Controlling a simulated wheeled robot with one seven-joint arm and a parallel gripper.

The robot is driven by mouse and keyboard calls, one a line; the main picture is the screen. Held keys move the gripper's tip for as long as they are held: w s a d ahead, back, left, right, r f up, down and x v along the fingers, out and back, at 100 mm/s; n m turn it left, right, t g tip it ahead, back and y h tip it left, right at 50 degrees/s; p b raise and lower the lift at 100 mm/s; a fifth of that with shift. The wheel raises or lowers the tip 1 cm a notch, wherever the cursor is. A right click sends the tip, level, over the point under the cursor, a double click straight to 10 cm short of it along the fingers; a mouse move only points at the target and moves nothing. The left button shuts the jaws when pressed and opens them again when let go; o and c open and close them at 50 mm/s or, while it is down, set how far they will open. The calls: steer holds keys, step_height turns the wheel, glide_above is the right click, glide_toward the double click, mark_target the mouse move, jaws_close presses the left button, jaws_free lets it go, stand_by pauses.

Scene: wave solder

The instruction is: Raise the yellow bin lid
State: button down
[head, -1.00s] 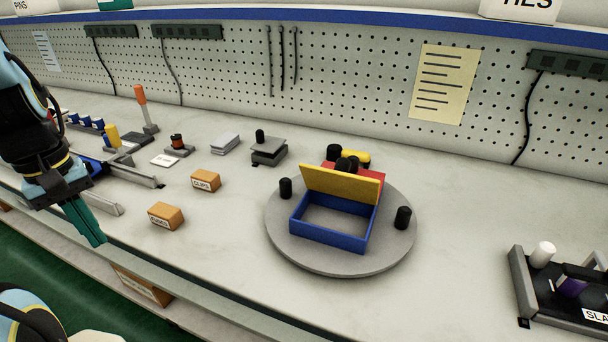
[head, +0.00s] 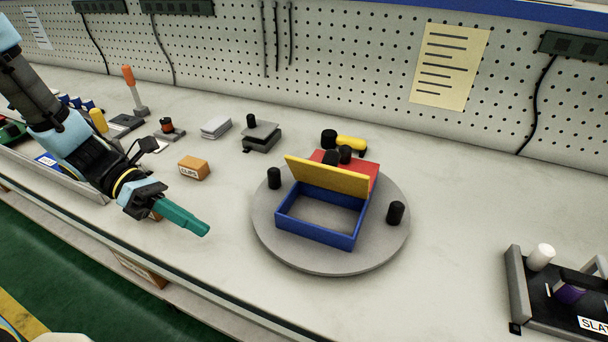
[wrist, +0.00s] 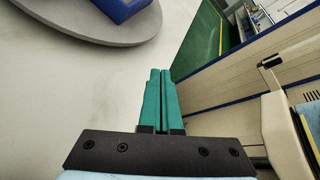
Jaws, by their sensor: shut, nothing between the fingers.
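The yellow lid (head: 328,176) stands raised and tilted back at the rear of an open blue bin (head: 316,234). The bin's inside looks empty. The bin sits on a round grey turntable (head: 285,258), and a red bin (head: 368,168) with dark knobs is behind the lid. My gripper (head: 206,231) has teal fingers and is shut and empty, left of the turntable and apart from it. In the wrist view the fingers (wrist: 160,78) lie side by side, with part of the blue bin (wrist: 125,8) at the top. The lid is not visible there.
Black posts stand on the turntable at left (head: 273,178) and right (head: 395,213). A CLIPS box (head: 194,168) and a grey stacked block (head: 261,137) are behind my gripper. A black tray (head: 545,305) is at the right. Counter between turntable and tray is clear.

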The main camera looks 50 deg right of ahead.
mark_target(310, 179)
steer(key=s+d+n+g+h, duration=0.1)
steer(key=d+n, duration=0.1)
steer(key=d, duration=0.1)
steer(key=s+d+r+n+g+h, duration=0.1)
steer(key=s+d+n+g+h, duration=0.1)
steer(key=d, duration=0.2)
steer(key=s+d+n+g+h+p, duration=0.1)
steer(key=d+n+h, duration=0.1)
steer(key=d+n, duration=0.1)
steer(key=shift+s+d+r+g, duration=0.15)
steer(key=shift+d+r+g, duration=0.05)
steer(key=shift+r+g, duration=0.1)
steer(key=p+x, duration=0.3)
steer(key=x, duration=0.5)
steer(key=shift+s, duration=0.1)
steer(key=shift+w+d+r+p, duration=0.1)
steer(key=shift+d+r+p, duration=0.2)
steer(key=shift+d, duration=0.35)
steer(key=shift+w+d+r+p, duration=0.1)
steer(key=shift+d+r+p, duration=0.2)
steer(key=shift+d, duration=0.3)
steer(key=shift+w+d+r+p, duration=0.1)
steer(key=shift+d+r+p, duration=0.15)
steer(key=shift+d, duration=0.4)
